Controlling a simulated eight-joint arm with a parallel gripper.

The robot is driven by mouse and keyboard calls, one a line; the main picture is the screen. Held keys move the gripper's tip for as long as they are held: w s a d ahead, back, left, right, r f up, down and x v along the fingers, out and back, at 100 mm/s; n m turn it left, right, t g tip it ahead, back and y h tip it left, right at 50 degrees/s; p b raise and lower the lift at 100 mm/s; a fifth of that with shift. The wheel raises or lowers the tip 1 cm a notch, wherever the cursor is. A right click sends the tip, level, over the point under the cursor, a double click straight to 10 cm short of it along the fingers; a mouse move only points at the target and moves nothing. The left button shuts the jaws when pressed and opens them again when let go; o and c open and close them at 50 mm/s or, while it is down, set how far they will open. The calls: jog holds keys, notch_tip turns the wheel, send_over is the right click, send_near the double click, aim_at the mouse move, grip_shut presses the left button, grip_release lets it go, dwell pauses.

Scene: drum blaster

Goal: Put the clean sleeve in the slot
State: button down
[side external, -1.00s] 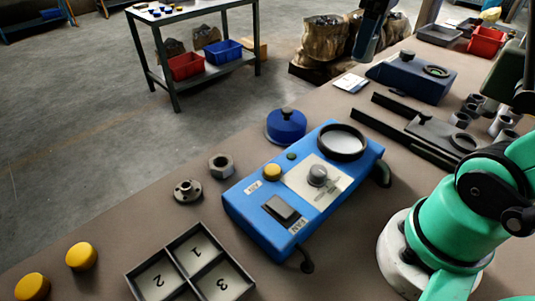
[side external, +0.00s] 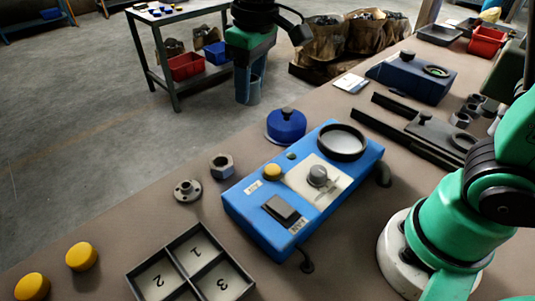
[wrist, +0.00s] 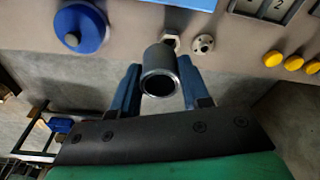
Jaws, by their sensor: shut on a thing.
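My gripper (side external: 249,92) hangs beyond the far edge of the bench, above and behind the blue knobbed lid. In the wrist view its two blue fingers (wrist: 160,84) are shut on a grey cylindrical sleeve (wrist: 158,57), whose dark open end faces the camera. I cannot tell from these views whether the sleeve is clean. A tray (side external: 187,231) divided into slots numbered 1, 2 and 3 stands at the front of the bench. It shows partly in the wrist view (wrist: 291,14). Which slot the task means is not shown.
A blue control box (side external: 244,207) with a black ring, knob and switch stands mid-bench. Near it are the blue lid (side external: 286,126), a hex nut (side external: 221,166), a flanged part (side external: 187,191) and yellow caps (side external: 81,256). Black rails and several grey cylinders (side external: 460,119) lie right.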

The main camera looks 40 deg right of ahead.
jog(key=s+a+r+n+g+y, duration=0.1)
jog(key=s+a+r+n+g, duration=0.1)
jog(key=s+a+n, duration=1.7)
jog(key=f+m, duration=0.1)
jog(key=f, duration=0.5)
jog(key=s+d+f, duration=0.1)
jog(key=f, duration=0.6)
jog(key=s+f+m, duration=0.1)
jog(key=f, duration=0.5)
jog(key=shift+d+f+m, duration=0.15)
jog(key=shift+f+m, duration=0.15)
jog(key=shift+f, duration=0.1)
jog(key=shift+c, duration=2.1)
grip_release()
